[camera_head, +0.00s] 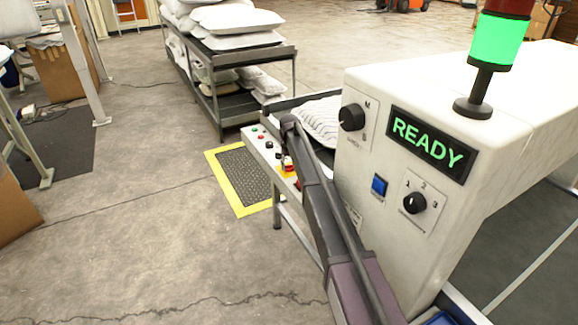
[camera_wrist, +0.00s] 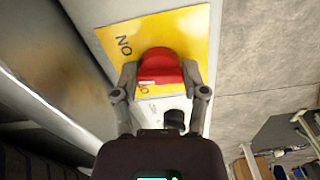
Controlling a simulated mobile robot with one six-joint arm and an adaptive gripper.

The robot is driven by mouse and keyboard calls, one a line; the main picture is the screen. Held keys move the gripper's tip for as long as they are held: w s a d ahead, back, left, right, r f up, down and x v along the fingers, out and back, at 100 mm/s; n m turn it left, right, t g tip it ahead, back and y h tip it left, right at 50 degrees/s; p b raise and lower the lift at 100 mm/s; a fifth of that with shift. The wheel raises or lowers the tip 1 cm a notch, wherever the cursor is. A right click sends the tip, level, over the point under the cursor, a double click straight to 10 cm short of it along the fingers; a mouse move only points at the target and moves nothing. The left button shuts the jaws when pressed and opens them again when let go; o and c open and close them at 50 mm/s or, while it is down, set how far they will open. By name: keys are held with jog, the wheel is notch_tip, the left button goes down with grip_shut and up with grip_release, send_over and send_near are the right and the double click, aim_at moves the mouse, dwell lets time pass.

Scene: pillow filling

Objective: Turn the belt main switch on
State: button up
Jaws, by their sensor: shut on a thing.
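The belt main switch is a red rotary knob (camera_wrist: 158,64) on a yellow plate (camera_wrist: 193,28) in the wrist view. The letters ON show upside down on the plate, up and left of the knob; another marking by the knob's lower left edge is partly hidden. My gripper (camera_wrist: 160,78) is shut on the knob, one finger on each side. A pale line shows on the knob's lower part. In the head view the red and yellow switch (camera_head: 288,164) sits on the white control strip, partly behind my arm; the fingers cannot be made out there.
The white machine housing (camera_head: 410,110) with a lit READY display (camera_head: 427,144) and a green-lit signal lamp (camera_head: 497,40) stands right of my arm. Small buttons (camera_head: 257,134) line the strip. A yellow-edged mat (camera_head: 212,165) and a pillow rack (camera_head: 220,105) lie beyond; open floor is left.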

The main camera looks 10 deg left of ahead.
jog(key=m, duration=0.7)
jog(key=shift+s, duration=0.2)
dwell(0.4)
jog(key=o, duration=1.2)
jog(key=shift+w, duration=0.15)
jog(key=shift+c, duration=0.2)
